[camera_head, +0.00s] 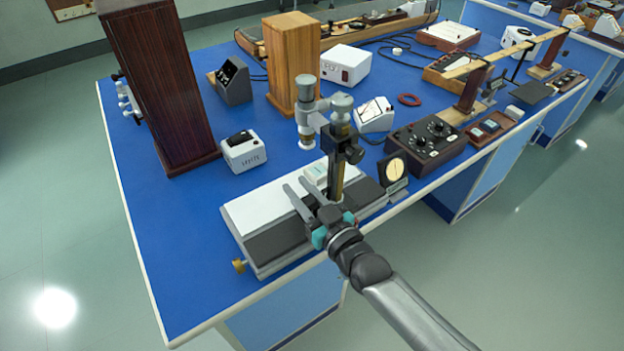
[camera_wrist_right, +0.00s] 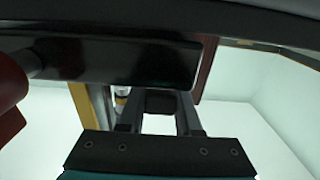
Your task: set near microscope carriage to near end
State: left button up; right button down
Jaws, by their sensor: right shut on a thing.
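The travelling microscope (camera_head: 342,130) has a silver tube and eyepiece on a brass and black upright post. Its carriage stands on a long grey base with a pale top (camera_head: 255,210), right of the base's middle. A brass knob (camera_head: 239,265) sticks out at the base's left end. My right gripper (camera_head: 296,184) reaches over the base from the front, its fingers beside the post's foot. The right wrist view shows its fingers closed on a dark block (camera_wrist_right: 160,103), seemingly part of the carriage. The contact is hidden in the head view. My left gripper is out of view.
A round dial (camera_head: 395,169) stands near the base's right end, with a black knob box (camera_head: 428,143) behind it. A white switch box (camera_head: 243,152) and a dark wooden tower (camera_head: 160,85) stand back left. Blue bench is bare at the left front.

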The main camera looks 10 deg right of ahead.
jog(key=s+a+p, duration=0.1)
jog(key=a, duration=0.2)
jog(key=s+a+p, duration=0.1)
jog(key=a, duration=0.3)
jog(key=s+a, duration=0.2)
jog(key=a, duration=0.1)
jog(key=shift+a+p, duration=0.35)
jog(key=shift+p, duration=0.05)
jog(key=shift+s+a, duration=0.2)
jog(key=shift+a, duration=0.35)
jog(key=c, duration=0.7)
grip_release()
jog(key=shift+a, duration=0.15)
jog(key=shift+o, duration=0.5)
jog(key=shift+s+d, duration=0.2)
jog(key=shift+s, duration=0.05)
jog(key=p+v, duration=0.1)
jog(key=v, duration=1.3)
jog(key=shift+s, duration=0.35)
jog(key=shift+d, duration=0.1)
